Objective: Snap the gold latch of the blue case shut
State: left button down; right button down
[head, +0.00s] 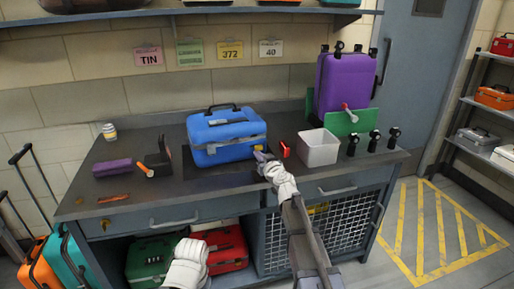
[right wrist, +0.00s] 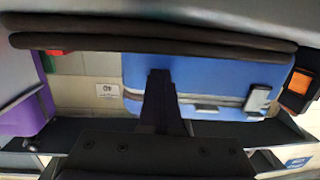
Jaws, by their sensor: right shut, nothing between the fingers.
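In the head view a small pale latch (head: 211,149) shows at the front left. My right gripper (head: 261,156) is shut and empty, close to the case's front right corner; I cannot tell whether it touches. Its dark fingers (right wrist: 160,85) overlap the case in the wrist view.
A red item (head: 285,149) and a white bin (head: 318,147) stand right of my gripper. Behind is a purple suitcase (head: 340,85). Left of the case are an orange-handled fixture (head: 155,163) and a purple block (head: 112,167). The bench front left is mostly clear.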

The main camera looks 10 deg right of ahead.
jog(key=shift+w+a, duration=0.15)
jog(key=shift+w, duration=1)
jog(key=shift+s, duration=0.2)
jog(key=shift+s, duration=1.05)
jog(key=shift+s, duration=0.1)
jog(key=shift+r, duration=0.2)
